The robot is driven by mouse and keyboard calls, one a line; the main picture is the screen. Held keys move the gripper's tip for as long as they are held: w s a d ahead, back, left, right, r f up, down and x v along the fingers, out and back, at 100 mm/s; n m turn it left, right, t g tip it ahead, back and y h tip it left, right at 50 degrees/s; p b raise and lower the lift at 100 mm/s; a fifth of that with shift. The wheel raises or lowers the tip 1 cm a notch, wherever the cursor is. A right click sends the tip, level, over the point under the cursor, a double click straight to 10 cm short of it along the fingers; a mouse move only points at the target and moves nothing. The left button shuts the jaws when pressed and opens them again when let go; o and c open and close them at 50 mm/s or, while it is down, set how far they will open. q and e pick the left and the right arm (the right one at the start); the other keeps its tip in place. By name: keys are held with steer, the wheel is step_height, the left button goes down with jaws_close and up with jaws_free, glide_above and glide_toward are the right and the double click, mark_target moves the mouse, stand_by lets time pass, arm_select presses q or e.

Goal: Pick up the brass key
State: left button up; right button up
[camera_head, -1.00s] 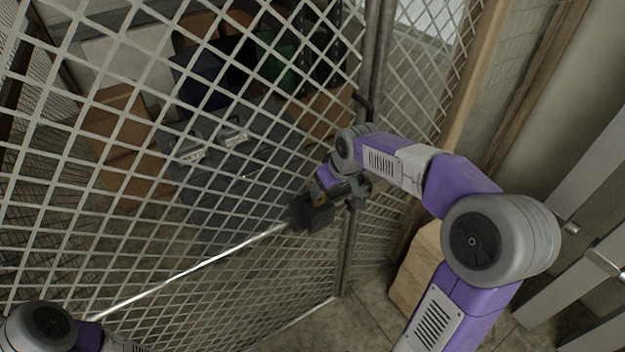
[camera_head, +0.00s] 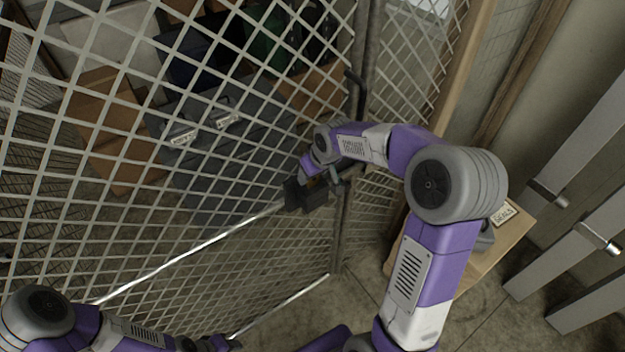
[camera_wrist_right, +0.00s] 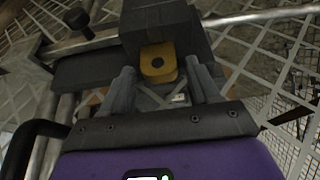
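The brass key (camera_wrist_right: 158,62) shows in the right wrist view as a yellow-brass head with a round hole, at the front of a dark grey lock box (camera_wrist_right: 155,20). My right gripper (camera_wrist_right: 161,76) has its two grey fingers apart, one on each side of the key head. Small gaps seem to show between fingers and key. In the head view my right gripper (camera_head: 325,180) is at the dark lock box (camera_head: 305,197) on the mesh gate; the key is hardly visible there. My left gripper (camera_head: 222,344) is low at the bottom edge, partly cut off.
The mesh gate (camera_head: 120,235) with a metal crossbar fills the left and middle. A black handle (camera_head: 355,90) sticks out above the lock. Behind the mesh are cardboard boxes and grey bins. Floor shows between.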

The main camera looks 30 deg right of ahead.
steer(key=shift+r, duration=0.1)
steer(key=c, duration=1)
